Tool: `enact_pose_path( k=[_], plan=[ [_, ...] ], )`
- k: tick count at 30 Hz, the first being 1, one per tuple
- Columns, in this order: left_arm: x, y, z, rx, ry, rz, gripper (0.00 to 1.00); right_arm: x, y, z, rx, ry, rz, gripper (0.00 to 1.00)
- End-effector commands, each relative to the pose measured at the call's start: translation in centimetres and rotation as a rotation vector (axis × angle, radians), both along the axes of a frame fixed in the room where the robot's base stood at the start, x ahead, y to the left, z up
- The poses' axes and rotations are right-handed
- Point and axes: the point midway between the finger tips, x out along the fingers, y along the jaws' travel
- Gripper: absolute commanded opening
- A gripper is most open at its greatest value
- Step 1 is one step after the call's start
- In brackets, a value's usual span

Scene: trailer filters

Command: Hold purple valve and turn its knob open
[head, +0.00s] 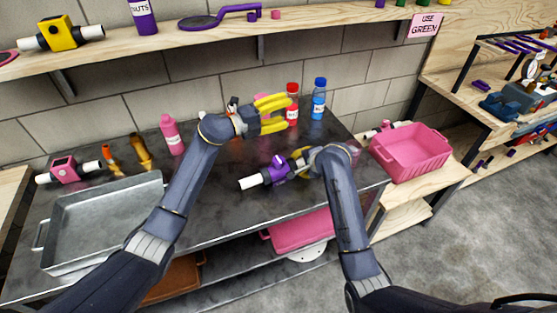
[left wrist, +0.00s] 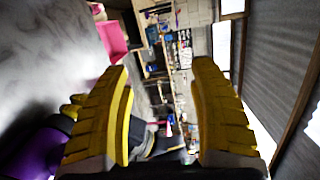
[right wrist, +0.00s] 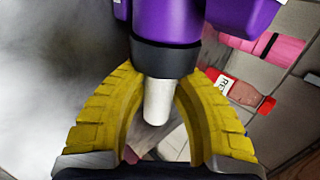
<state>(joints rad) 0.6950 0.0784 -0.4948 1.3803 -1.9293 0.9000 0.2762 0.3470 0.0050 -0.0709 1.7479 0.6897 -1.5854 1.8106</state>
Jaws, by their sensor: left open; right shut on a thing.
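The purple valve (head: 278,168), with a white pipe end pointing left, is over the dark counter. My right gripper (head: 296,162) is shut on its right-hand end. In the right wrist view, the valve's purple body (right wrist: 185,22) and black collar lie beyond the yellow fingers, with the other white pipe end between them. My left gripper (head: 287,112) is open and empty, above and behind the valve near the bottles. In the left wrist view, purple parts of the valve (left wrist: 38,155) show at the lower left, outside the fingers. The knob's position is not clear.
A red bottle (head: 292,105) and a blue bottle (head: 318,99) stand close behind my left gripper. A pink bottle (head: 172,135) and a metal tray (head: 100,222) are at left. A pink crate (head: 412,150) stands at right. A shelf (head: 330,28) runs above.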

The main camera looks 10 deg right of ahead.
Motion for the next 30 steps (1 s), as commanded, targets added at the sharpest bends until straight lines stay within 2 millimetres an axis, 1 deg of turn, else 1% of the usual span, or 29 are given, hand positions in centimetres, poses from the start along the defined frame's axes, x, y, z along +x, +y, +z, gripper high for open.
enact_pose_path(
  k=[1,3,9,12,15,19,23,26,30],
  plan=[
    [-0.9,-2.4,1.4,0.037,-0.05,-0.05,0.61,0.0,0.0,0.0,0.0,-0.001,0.0,0.0],
    [-1.6,-4.1,2.0,0.097,-0.105,-0.105,0.61,0.0,0.0,0.0,0.0,-0.001,0.0,0.0],
    [-3.8,-8.0,2.9,0.283,-0.265,-0.274,0.61,0.0,0.0,0.0,0.0,-0.001,0.0,0.0],
    [-4.9,-9.4,3.1,0.392,-0.354,-0.367,0.61,0.0,0.0,0.0,0.0,-0.001,0.0,0.0],
    [-5.8,-10.2,2.9,0.504,-0.439,-0.459,0.61,0.0,0.0,0.0,0.0,-0.001,0.0,0.0],
    [-6.6,-10.4,2.4,0.653,-0.546,-0.574,0.61,0.0,0.0,0.0,0.0,-0.001,0.0,0.0],
    [-6.7,-9.6,1.9,0.804,-0.638,-0.684,0.61,0.0,0.0,0.0,0.0,-0.001,0.0,0.0],
    [-6.5,-8.4,1.7,0.922,-0.699,-0.766,0.61,0.0,0.0,0.0,0.0,-0.001,0.0,0.0],
    [-5.7,-5.9,1.6,1.089,-0.775,-0.883,0.61,0.0,0.0,0.0,0.0,-0.001,0.0,0.0]
  ],
)
